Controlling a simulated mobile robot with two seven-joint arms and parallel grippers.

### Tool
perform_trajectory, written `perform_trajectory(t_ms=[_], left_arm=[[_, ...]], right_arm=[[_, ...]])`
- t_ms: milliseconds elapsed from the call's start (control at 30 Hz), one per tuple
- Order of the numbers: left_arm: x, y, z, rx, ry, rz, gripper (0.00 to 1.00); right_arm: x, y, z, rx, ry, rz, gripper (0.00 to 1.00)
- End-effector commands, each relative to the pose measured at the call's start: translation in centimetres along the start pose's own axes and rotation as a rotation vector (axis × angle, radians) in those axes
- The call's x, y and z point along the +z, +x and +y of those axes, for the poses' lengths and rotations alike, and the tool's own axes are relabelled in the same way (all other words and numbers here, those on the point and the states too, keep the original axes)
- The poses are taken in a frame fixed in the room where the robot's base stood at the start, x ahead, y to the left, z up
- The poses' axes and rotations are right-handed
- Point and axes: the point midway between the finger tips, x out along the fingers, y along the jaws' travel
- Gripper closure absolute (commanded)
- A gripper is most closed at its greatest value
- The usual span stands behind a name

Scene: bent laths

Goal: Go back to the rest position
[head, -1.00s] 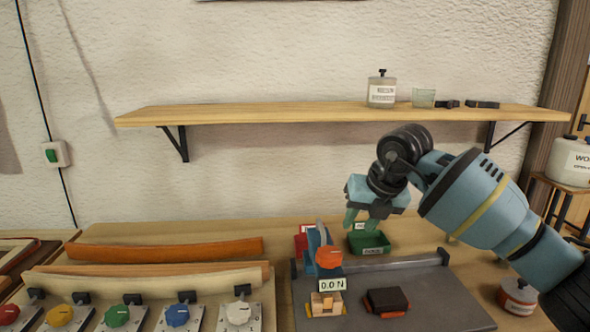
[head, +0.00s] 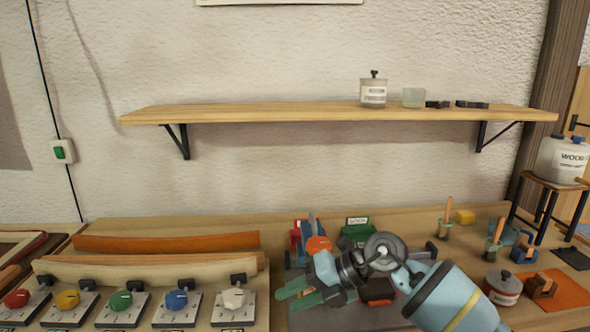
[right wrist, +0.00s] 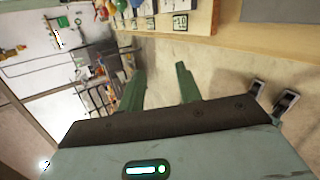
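My right gripper (head: 296,293) is low over the front of the bench in the head view, with its green fingers pointing left. In the right wrist view its two fingers (right wrist: 161,84) stand apart with nothing between them, so it is open and empty. My right arm comes in from the lower right and covers much of the grey plate behind it. My left gripper is not in view.
Knobs on white plates, such as the white knob (head: 234,298), stand left of the gripper. Bent laths (head: 165,242) lie behind them. An orange dial (head: 319,244) and green tray (head: 357,233) are close behind the arm. A jar (head: 503,287) stands right. The shelf (head: 330,113) is well above.

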Motion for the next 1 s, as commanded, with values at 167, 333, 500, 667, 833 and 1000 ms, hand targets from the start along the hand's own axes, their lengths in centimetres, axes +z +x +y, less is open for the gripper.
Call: perform_trajectory(t_ms=[167, 333, 500, 667, 833, 1000], left_arm=[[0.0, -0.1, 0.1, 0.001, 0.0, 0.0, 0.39], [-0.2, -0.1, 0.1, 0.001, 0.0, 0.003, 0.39], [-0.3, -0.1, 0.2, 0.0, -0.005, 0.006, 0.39], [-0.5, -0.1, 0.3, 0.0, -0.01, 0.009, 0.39], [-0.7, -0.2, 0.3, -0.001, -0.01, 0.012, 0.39], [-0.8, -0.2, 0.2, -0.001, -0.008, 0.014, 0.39]], right_arm=[[-4.1, 3.4, 1.1, 0.347, 0.157, -0.004, 0.66], [-6.3, 4.1, 1.1, 0.63, 0.358, -0.076, 0.66], [-7.7, 3.5, -0.9, 0.857, 0.607, -0.198, 0.66], [-9.2, 2.6, -5.0, 1.007, 0.879, -0.347, 0.66], [-12.1, 1.9, -11.3, 1.09, 1.194, -0.53, 0.66], [-17.2, 1.5, -18.4, 1.09, 1.531, -0.72, 0.66]])
